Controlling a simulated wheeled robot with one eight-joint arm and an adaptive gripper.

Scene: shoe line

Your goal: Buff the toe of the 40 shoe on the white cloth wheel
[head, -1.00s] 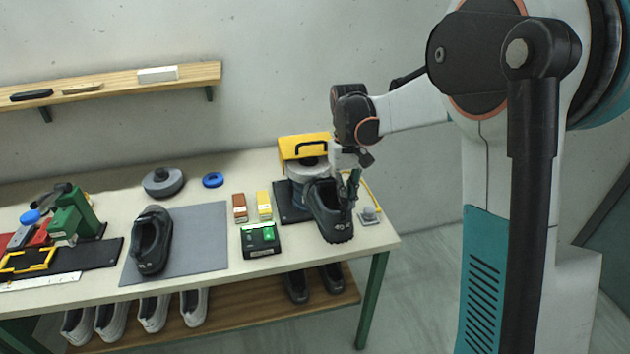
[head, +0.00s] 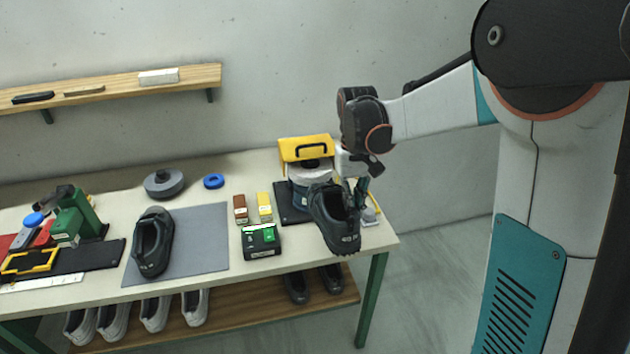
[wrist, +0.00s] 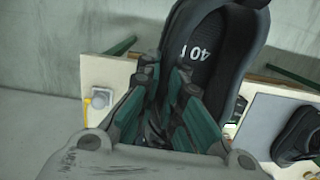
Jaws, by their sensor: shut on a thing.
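A black shoe (head: 333,222) is held above the right end of the bench, its toe toward the back and its heel toward the front. The wrist view shows the shoe (wrist: 232,45) with "40" printed on its insole. My gripper (head: 358,190) is shut on the shoe's side wall; its green fingers (wrist: 165,85) also show in the wrist view. The white cloth wheel (head: 309,173) sits under a yellow hood (head: 300,146) just behind the toe. The shoe partly hides the wheel's lower part. I cannot tell whether toe and wheel touch.
Another black shoe (head: 152,243) lies on a grey mat (head: 208,245). A small switch box (wrist: 101,97) is at the right end.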

